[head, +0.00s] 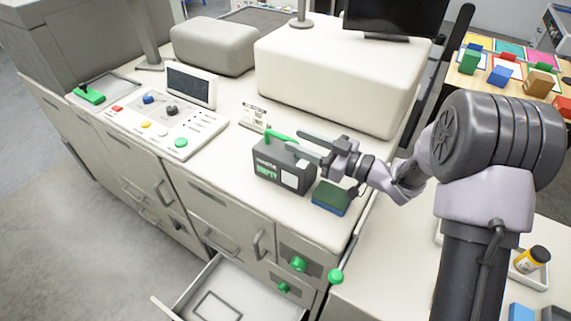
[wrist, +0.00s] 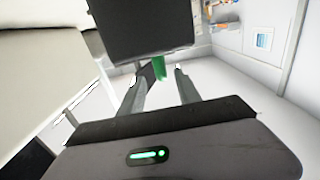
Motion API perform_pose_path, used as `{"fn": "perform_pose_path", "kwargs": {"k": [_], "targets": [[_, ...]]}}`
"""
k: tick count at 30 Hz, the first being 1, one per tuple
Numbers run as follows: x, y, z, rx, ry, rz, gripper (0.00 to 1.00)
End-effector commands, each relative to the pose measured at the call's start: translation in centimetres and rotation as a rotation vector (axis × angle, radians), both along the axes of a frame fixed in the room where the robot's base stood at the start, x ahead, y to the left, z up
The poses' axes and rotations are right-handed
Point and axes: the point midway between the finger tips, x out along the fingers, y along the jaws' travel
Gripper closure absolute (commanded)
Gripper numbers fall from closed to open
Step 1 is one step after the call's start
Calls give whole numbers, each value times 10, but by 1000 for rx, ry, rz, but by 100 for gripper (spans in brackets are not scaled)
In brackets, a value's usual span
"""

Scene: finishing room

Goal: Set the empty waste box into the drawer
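The waste box (head: 264,170) is dark grey with a green "EMPTY" label and a green handle (head: 278,135). It stands upright on the white counter top. My gripper (head: 305,144) is beside the handle at its right, over the box's top, with its two fingers apart. In the wrist view the gripper (wrist: 158,82) is open, and the green handle (wrist: 159,68) shows between the finger lines, below a dark box face (wrist: 140,25). I see no grip on the handle. The drawer (head: 262,296) is pulled open below the counter, with a rectangular outline on its floor.
A green and blue block (head: 331,198) lies right of the box. A small sign (head: 254,117) stands behind it. A control panel (head: 165,122) with a screen is at left. A large pale housing (head: 335,75) rises behind. Green knobs (head: 299,264) are on the front right of the drawer.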

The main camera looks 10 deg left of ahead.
Motion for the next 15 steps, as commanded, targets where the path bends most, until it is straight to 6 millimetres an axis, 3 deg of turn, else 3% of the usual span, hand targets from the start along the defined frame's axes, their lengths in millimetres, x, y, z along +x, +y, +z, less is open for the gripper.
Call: {"fn": "perform_pose_path", "kwargs": {"k": [6,14,15], "targets": [[9,40,-7,0,-1,3,60],[11,45,-7,0,0,-1,60],[11,45,-7,0,0,-1,68]]}}
